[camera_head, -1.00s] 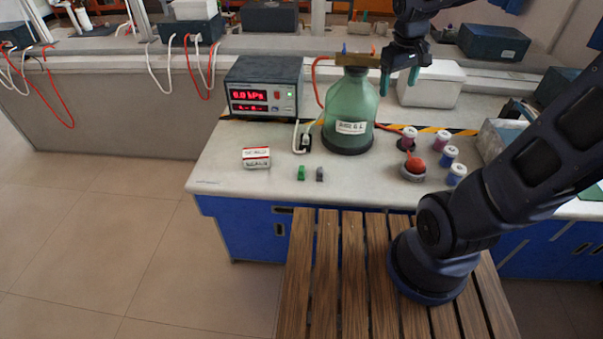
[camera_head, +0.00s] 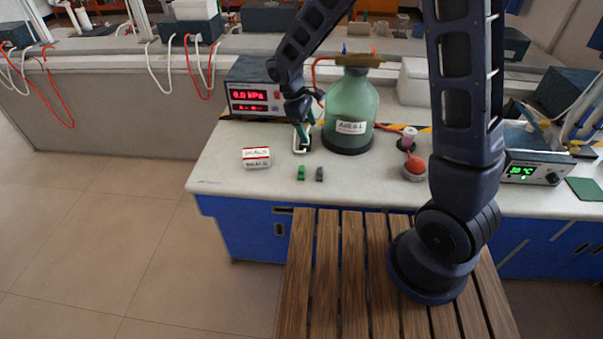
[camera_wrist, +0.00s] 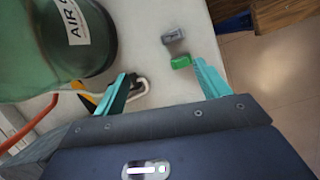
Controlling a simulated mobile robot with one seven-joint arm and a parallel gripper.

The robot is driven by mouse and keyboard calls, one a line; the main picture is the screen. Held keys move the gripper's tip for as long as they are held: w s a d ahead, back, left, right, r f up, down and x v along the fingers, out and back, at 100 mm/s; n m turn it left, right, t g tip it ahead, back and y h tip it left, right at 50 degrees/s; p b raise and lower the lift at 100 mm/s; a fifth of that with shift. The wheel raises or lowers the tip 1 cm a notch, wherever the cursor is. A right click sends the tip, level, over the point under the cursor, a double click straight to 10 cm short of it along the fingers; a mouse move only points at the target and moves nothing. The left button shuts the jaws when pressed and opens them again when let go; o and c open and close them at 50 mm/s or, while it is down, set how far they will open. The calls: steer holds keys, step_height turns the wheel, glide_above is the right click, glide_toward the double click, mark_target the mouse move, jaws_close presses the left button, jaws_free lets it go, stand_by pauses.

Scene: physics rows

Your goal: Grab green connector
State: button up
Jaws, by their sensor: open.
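The green connector (camera_head: 301,173) is a small green block on the white bench top near its front edge. It also shows in the wrist view (camera_wrist: 181,62), between the fingertips' directions and close to the right-hand finger. My gripper (camera_head: 302,130) is above the bench, behind the green connector in the head view. Its teal fingers (camera_wrist: 162,82) are spread apart with nothing between them.
A large green bottle (camera_head: 350,110) stands right of my gripper, close to it. A pressure meter (camera_head: 252,97) is behind left. A red-and-white box (camera_head: 257,158) lies left of the connectors.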

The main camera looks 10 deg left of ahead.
steer(key=n, duration=0.2)
glide_toward(301, 168)
steer(key=h, duration=0.1)
steer(key=x, duration=1)
steer(key=shift+a+f, duration=0.2)
steer(key=shift+a, duration=0.1)
steer(key=c, duration=1)
